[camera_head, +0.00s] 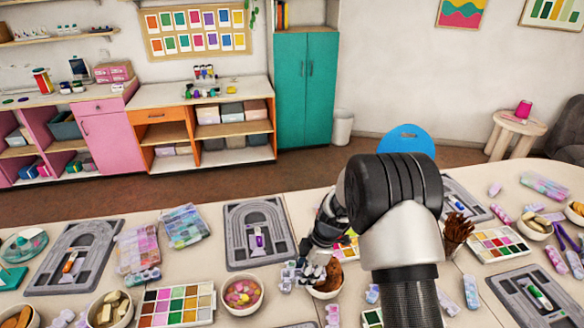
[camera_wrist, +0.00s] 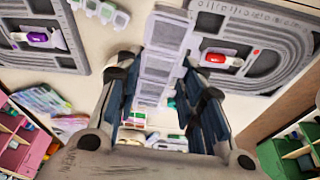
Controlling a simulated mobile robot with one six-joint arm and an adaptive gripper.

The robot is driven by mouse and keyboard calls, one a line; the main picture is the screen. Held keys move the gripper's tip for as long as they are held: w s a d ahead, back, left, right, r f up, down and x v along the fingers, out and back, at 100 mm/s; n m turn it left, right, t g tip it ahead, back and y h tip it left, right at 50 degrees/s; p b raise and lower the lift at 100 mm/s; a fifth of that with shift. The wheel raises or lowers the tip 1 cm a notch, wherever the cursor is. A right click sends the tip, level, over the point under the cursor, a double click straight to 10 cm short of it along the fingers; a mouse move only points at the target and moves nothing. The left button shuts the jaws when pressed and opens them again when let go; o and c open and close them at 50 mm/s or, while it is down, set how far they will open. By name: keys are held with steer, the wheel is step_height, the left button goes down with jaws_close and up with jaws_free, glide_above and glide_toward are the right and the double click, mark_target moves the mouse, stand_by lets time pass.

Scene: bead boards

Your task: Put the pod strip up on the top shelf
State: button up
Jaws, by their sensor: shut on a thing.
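A pod strip (camera_wrist: 165,45) of pale, translucent square pods runs lengthwise between the fingers in the wrist view. My gripper (camera_wrist: 162,98) is shut on this strip, with one dark finger on either side. In the head view my gripper (camera_head: 308,266) is low over the table, between a grey bead board and a bowl of brown pieces. Pale pods (camera_head: 290,274) show beside its fingers there; my arm hides part of this area. Wall shelves (camera_head: 60,38) with small items are at the upper left, far behind the table.
Bead boards (camera_head: 232,262), a bowl of colourful beads (camera_head: 242,292), paint palettes (camera_head: 148,318) and loose pod strips crowd the table. Beyond a strip of brown floor (camera_head: 240,178) stand pink and orange cabinets and a teal cupboard (camera_head: 306,85). A blue chair back (camera_head: 406,139) rises behind the table.

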steer(key=s+d+r+m+t+h+b, duration=0.3)
steer(key=s+d+m+b, duration=0.3)
steer(key=m, duration=1.3)
steer(key=shift+s+d+r, duration=0.5)
steer(key=shift+s+d, duration=1.3)
steer(key=shift+s, duration=0.4)
steer(key=w+a+f+n+g+y+p, duration=0.1)
steer(key=w+a+n, duration=0.2)
steer(key=n, duration=0.3)
steer(key=w+a+f+n+g+y+p, duration=0.1)
steer(key=w+a+n, duration=0.2)
steer(key=n, duration=0.4)
steer(key=w+a+f+n+g+y+p, duration=0.1)
steer(key=w+a+f+n, duration=0.1)
steer(key=w+a+n, duration=0.2)
steer(key=shift+w+a+n, duration=0.1)
steer(key=shift+n, duration=1.3)
steer(key=shift+a+f, duration=0.1)
steer(key=shift+f, duration=0.3)
steer(key=shift+n, duration=0.3)
step_height(320, 180, down, 19)
steer(key=b, duration=0.3)
steer(key=shift+f, duration=0.2)
